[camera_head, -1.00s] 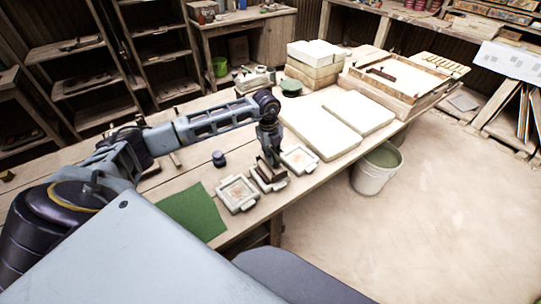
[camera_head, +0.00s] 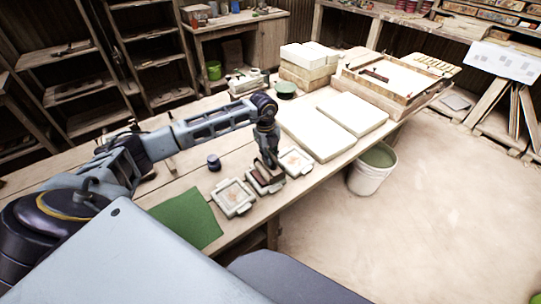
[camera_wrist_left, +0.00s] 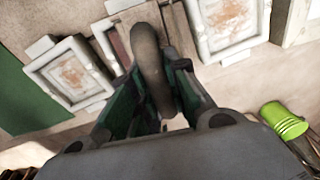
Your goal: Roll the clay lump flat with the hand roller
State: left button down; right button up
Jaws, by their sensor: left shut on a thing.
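My left gripper (camera_head: 267,164) is over the middle one of three small pale square trays in the head view. In the left wrist view it is shut on a long, rounded brown-grey thing (camera_wrist_left: 148,62), like a handle. I cannot tell whether this is the hand roller. A pale block shows just below the fingers in the head view, beside a red-brown slab (camera_head: 256,185) in the middle tray. I cannot tell whether block and slab touch. I cannot make out a clay lump or a separate hand roller. My right gripper is not in view.
The left tray (camera_head: 233,197) and right tray (camera_head: 295,161) stand close on either side. A green mat (camera_head: 190,220) and small dark jar (camera_head: 214,162) lie left. Pale slabs (camera_head: 317,132) lie behind. A white bucket (camera_head: 372,172) stands beyond the table's edge.

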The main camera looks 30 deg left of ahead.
pick_arm(q)
jog(key=shift+s+a, duration=0.3)
jog(key=shift+s, duration=0.3)
jog(key=shift+s+a+p, duration=0.15)
jog(key=shift+s+p, duration=0.1)
jog(key=shift+p, duration=0.1)
jog(key=shift+s+a, duration=0.1)
jog(key=shift+s, duration=0.05)
jog(key=shift+s+a+f, duration=0.15)
jog(key=shift+s+a, duration=0.1)
jog(key=shift+s, duration=0.25)
jog(key=shift+s+a+f, duration=0.15)
jog(key=shift+s+a, duration=0.1)
jog(key=shift+s, duration=0.25)
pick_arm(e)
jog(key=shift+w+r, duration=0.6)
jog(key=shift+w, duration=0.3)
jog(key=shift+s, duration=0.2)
